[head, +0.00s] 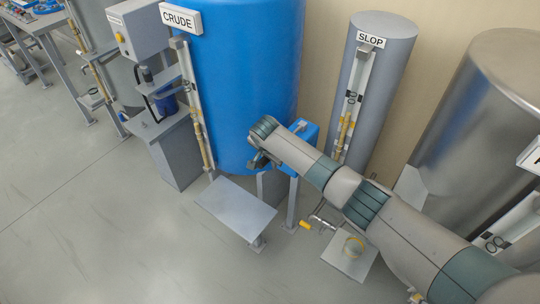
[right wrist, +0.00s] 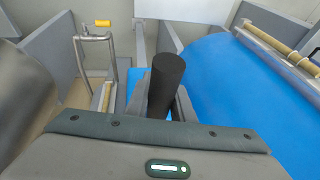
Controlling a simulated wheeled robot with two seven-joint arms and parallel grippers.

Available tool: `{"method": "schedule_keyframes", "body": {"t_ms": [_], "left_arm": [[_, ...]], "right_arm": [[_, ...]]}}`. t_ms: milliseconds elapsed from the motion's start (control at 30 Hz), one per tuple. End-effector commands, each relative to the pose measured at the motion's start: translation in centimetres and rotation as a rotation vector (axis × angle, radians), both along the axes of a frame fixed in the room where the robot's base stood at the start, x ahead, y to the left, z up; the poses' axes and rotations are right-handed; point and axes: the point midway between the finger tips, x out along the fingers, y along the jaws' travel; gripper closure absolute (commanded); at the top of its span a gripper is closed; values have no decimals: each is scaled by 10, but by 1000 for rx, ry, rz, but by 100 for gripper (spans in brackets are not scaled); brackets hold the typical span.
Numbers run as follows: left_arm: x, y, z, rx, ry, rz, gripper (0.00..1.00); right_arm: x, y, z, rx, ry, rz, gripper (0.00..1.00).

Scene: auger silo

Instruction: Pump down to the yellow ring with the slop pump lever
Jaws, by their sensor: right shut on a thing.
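The grey slop tank (head: 384,75) stands against the wall, with its SLOP label (head: 370,40) near the top. A slanting gauge (head: 346,128) with a yellow-brown tube runs down its front. I cannot make out a yellow ring or the level on it. A blue pump body (head: 307,131) stands in front, partly behind my right arm. My right gripper (head: 258,160) is beside it. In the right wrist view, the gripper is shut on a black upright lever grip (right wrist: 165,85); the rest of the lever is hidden. My left gripper is not in view.
The blue crude tank (head: 235,70) stands close behind my gripper. A grey plate (head: 236,207) is in front. A metal crank with a yellow handle (head: 305,224) and a pale plate with a yellow circle (head: 349,258) are below my arm. The floor at lower left is clear.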

Motion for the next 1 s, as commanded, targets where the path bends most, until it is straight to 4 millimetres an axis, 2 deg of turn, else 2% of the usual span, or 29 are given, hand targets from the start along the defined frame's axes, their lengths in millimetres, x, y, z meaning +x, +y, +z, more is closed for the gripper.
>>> {"method": "schedule_keyframes", "body": {"t_ms": [133, 500, 533, 600, 1000], "left_arm": [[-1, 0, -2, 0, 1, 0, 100], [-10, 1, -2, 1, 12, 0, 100], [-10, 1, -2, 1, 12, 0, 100], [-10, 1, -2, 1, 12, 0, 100], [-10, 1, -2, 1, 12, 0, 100]], "right_arm": [[0, -1, -11, -31, -39, 0, 100], [0, -2, -14, -40, -51, 1, 100], [0, -2, -14, -39, -50, 1, 74], [0, -2, -14, -39, -50, 1, 60], [0, -1, -12, -38, -51, 0, 60]]}}
